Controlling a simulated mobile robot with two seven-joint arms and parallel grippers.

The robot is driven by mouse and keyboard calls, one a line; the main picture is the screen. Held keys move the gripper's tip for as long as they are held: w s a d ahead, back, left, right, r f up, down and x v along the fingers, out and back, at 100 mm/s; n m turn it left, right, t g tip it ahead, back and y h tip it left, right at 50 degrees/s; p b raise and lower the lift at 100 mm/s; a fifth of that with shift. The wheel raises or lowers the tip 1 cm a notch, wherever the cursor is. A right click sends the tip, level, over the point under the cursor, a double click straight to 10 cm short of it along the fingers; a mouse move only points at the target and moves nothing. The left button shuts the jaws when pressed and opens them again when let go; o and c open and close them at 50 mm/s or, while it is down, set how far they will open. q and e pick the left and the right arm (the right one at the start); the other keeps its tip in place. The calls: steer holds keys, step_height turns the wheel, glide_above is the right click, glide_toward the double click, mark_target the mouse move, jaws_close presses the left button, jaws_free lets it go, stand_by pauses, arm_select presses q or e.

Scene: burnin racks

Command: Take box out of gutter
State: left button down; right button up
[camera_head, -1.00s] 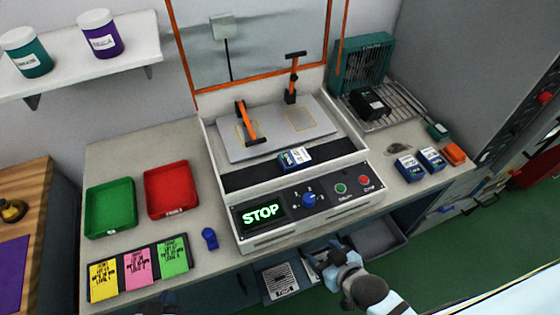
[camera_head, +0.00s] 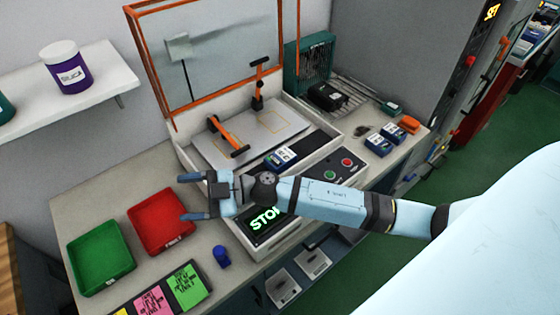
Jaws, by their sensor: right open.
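The blue box with a white label (camera_head: 281,157) lies in the dark gutter (camera_head: 316,141) along the front of the machine's grey plate. My right arm reaches in from the right across the machine's front panel. My right gripper (camera_head: 186,197) is open and empty, its fingers pointing left, over the right side of the red tray. It is apart from the box, to its left and nearer the front. The forearm hides part of the gutter's left stretch and part of the STOP display (camera_head: 264,217). My left gripper is out of view.
Orange clamps (camera_head: 228,137) stand on the plate (camera_head: 270,125) behind the gutter. Red (camera_head: 187,238) and green (camera_head: 124,263) trays and a small blue object (camera_head: 221,256) are at left. Two more blue boxes (camera_head: 376,145) lie on the counter to the right.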

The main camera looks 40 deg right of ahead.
steer(key=w+d+f+n+g+h, duration=0.1)
steer(key=d+f+n+g+h, duration=0.2)
steer(key=n+g, duration=0.25)
steer(key=m+g+h, duration=0.2)
steer(key=m+h, duration=0.3)
steer(key=h, duration=1)
glide_above(281, 157)
step_height(281, 157, down, 8)
steer(key=shift+w+r+p, duration=0.15)
steer(key=shift+r+p, duration=0.1)
steer(key=shift+p, duration=0.15)
steer(key=shift+f, duration=0.55)
step_height(281, 157, down, 4)
steer(key=shift+f+p, duration=0.2)
steer(key=shift+p, duration=0.6)
steer(key=shift+f, duration=0.4)
steer(key=shift+c, duration=0.4)
